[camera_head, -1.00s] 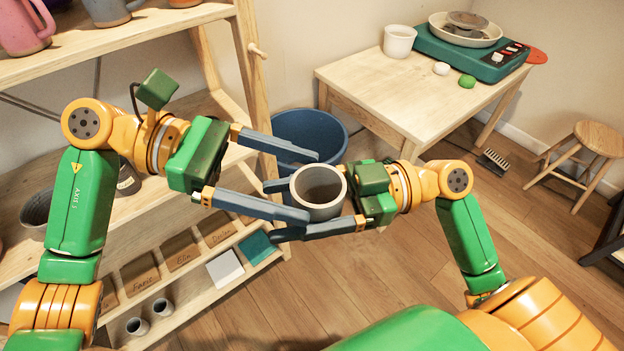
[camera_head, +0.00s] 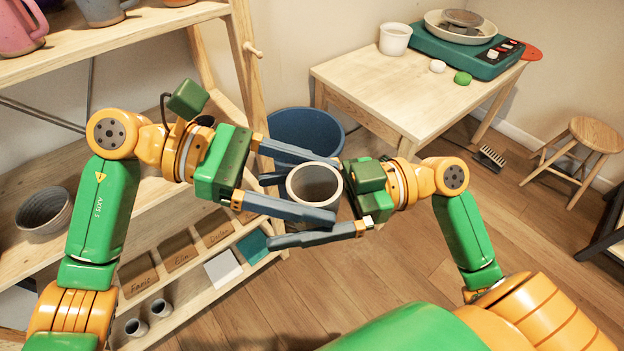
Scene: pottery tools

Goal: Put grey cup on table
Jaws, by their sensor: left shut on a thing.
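The grey cup (camera_head: 315,184) is held upright in the air between my two grippers, its open top facing the camera. My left gripper (camera_head: 336,188) reaches in from the left and is shut on the cup, one finger on each side. My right gripper (camera_head: 264,209) reaches in from the right, its fingers open around the cup. Its lower finger stands apart from the cup; its other finger is mostly hidden behind it. The wooden table (camera_head: 385,90) stands behind, at the upper right.
The table carries a white cup (camera_head: 394,40), a green scale (camera_head: 468,54) with a bowl, and white and green lumps. Its near left part is bare. A blue bin (camera_head: 303,130) stands behind the grippers. A wooden shelf (camera_head: 130,34) with pottery fills the left. A stool (camera_head: 597,136) stands right.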

